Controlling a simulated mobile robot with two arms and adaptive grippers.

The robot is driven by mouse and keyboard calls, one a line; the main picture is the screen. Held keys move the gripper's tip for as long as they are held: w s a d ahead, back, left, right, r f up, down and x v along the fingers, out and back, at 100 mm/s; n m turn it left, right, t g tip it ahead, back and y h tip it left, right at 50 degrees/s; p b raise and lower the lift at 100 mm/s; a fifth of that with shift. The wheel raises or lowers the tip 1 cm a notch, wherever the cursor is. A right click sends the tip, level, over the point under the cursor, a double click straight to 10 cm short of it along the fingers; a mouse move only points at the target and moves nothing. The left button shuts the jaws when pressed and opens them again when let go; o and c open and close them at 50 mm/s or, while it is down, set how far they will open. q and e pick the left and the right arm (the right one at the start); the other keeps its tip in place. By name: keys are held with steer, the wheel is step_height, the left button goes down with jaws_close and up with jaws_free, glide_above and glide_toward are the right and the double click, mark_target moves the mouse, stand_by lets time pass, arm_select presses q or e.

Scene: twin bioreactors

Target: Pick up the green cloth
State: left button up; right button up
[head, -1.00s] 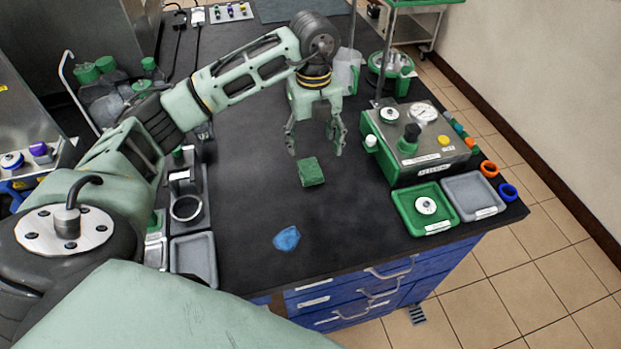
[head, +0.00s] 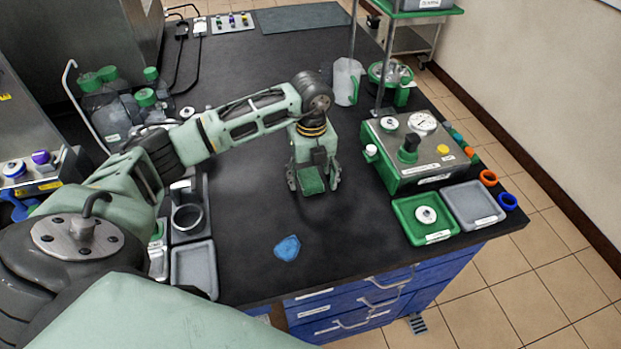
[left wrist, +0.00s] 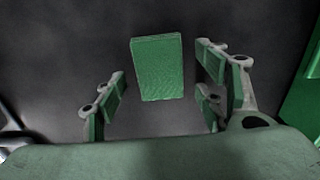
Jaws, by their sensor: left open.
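The green cloth (head: 312,181) is a small folded rectangular block lying on the black bench top. In the left wrist view the cloth (left wrist: 157,67) lies ahead of and between the spread fingers, with gaps on both sides. My left gripper (head: 314,184) is open and low over the bench, its fingers on either side of the cloth. In the left wrist view the left gripper (left wrist: 165,95) holds nothing. I cannot tell the exact height of its fingertips above the bench. My right gripper is not in view.
A blue cloth (head: 287,248) lies nearer the front edge. To the right stand a green-and-steel control box (head: 416,150), a green tray (head: 420,228) and a grey tray (head: 472,205). A clear jug (head: 346,82) stands behind. Bottles (head: 107,105) and a grey tray (head: 193,268) are at left.

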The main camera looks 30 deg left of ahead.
mark_target(312, 179)
arm_select(q)
steer(key=c, duration=1)
steer(key=shift+c, duration=0.2)
steer(key=shift+r, duration=0.1)
steer(key=shift+r, duration=0.2)
step_height(312, 179, up, 4)
steer(key=shift+f+b, duration=0.25)
steer(key=shift+b, duration=0.45)
steer(key=d+r+b, duration=0.2)
steer(key=d+r, duration=0.5)
steer(key=d, duration=0.4)
steer(key=shift+w+d, duration=0.15)
steer(key=shift+d, duration=0.2)
